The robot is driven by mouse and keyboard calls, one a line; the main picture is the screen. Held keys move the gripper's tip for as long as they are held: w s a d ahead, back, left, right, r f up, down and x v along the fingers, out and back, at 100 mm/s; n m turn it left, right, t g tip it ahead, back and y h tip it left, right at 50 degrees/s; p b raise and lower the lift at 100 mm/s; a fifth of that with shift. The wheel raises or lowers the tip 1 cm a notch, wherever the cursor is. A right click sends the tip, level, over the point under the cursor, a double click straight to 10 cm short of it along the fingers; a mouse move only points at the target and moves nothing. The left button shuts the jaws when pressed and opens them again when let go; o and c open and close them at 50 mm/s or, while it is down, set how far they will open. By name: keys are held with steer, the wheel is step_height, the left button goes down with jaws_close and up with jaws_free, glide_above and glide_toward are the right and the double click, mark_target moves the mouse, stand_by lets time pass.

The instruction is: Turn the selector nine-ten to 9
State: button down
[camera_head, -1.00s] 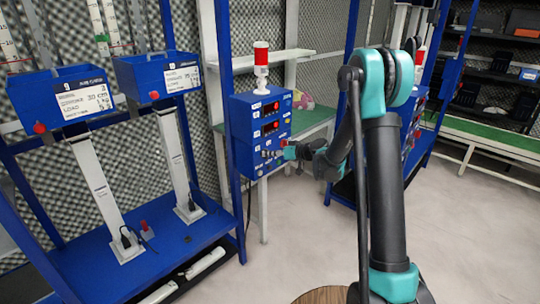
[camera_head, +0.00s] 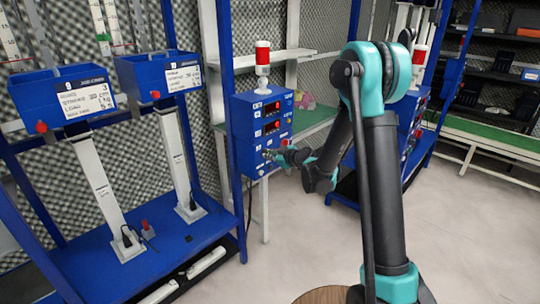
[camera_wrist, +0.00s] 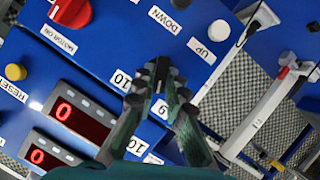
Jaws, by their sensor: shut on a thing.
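In the wrist view, my gripper (camera_wrist: 161,84) is shut on the selector nine-ten (camera_wrist: 159,90), a small dark knob mostly hidden between the fingers.
Near the fingers are a white UP button (camera_wrist: 219,30), a red MOTOR ON knob (camera_wrist: 71,11), a yellow RESET button (camera_wrist: 16,72) and red displays (camera_wrist: 77,117) reading 0. A red-and-white beacon (camera_head: 262,57) tops the box. A blue test rack (camera_head: 185,240) stands at left; the floor at right is clear.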

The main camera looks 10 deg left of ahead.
steer(key=shift+n, duration=0.4)
stand_by(0.3)
steer(key=c, duration=1.6)
jaws_free()
steer(key=shift+o, duration=0.2)
steer(key=shift+s, duration=0.1)
steer(key=v, duration=1.2)
steer(key=shift+a+f, duration=0.15)
